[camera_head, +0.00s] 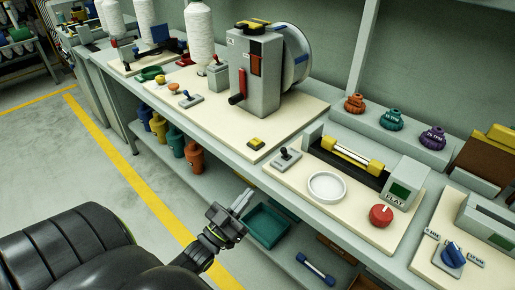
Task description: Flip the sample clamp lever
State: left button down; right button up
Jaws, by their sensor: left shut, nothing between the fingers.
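My left gripper (243,200) is in the lower middle of the head view, in front of the bench's front edge. Its fingers are together and hold nothing. A small lever with a black knob (285,155) stands on a grey base on the middle cream board, up and to the right of the gripper and apart from it. A red-handled lever (237,99) is on the side of a grey machine (256,70) farther back. I cannot tell from labels which lever is the sample clamp's. My right gripper is not in view.
Near the black-knobbed lever are a white round dish (327,187), a red knob (381,215) and a yellow-ended roller unit (345,152). A lower shelf holds a teal tray (266,226) and coloured bottles (175,141). The floor at left is clear, with a yellow line (110,133).

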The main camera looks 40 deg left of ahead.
aim_at(274, 171)
pick_arm(q)
jog(key=p+x, duration=0.3)
jog(key=x, duration=0.8)
jog(key=shift+w+r, duration=0.15)
jog(key=shift+w, duration=0.1)
jog(key=shift+w+d+r+p, duration=0.15)
jog(key=shift+w+p, duration=0.15)
jog(key=shift+w, duration=0.3)
